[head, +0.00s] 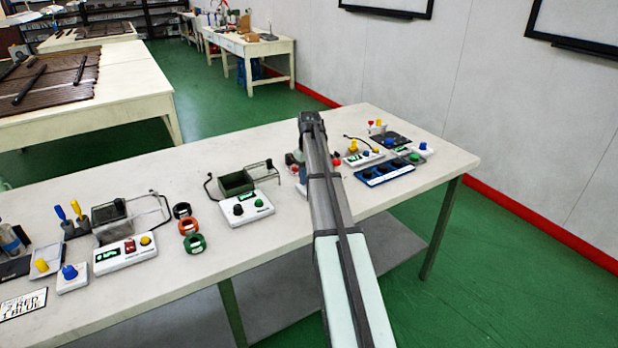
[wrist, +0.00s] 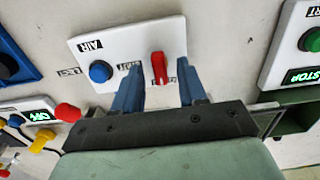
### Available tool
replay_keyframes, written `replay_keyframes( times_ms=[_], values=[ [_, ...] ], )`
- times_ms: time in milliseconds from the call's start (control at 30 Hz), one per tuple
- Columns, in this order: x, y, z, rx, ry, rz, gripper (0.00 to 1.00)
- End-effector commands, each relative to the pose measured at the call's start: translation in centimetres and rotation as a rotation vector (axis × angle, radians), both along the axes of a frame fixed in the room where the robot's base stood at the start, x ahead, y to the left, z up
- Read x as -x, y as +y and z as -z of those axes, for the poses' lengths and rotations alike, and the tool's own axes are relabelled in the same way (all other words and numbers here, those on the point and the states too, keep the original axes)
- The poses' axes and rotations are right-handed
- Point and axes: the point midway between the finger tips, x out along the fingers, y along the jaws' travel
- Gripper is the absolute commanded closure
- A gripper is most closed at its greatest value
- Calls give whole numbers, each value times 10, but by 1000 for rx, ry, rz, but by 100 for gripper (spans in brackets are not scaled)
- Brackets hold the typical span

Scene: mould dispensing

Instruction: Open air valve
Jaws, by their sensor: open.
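The air valve is a red handle (wrist: 159,68) on a white panel (wrist: 125,38) marked AIR in the wrist view. The handle points up and down in that picture. A blue button (wrist: 100,71) sits left of it on the same panel. My gripper (wrist: 158,84) is open, with one blue finger on each side of the red handle. There is a gap between the handle and each finger, and I cannot tell how deep the fingers reach. In the head view my arm covers most of this spot, and my fingertips are hidden.
A panel with a green button (wrist: 311,40) and STOP display is at the right in the wrist view. Red and yellow knobs (wrist: 67,112) are at the left. In the head view, a white box with a green tray (head: 237,182) stands left of my arm and a blue box (head: 385,172) right.

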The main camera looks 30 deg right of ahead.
Motion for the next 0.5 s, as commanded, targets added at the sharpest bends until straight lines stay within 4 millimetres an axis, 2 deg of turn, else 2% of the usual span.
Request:
replay_keyframes(
  times_ms=[167,500],
  values=[
    [-1,0,-24,1,-1,0,58],
    [-1,-1,-90,1,-2,0,58]
  ],
)
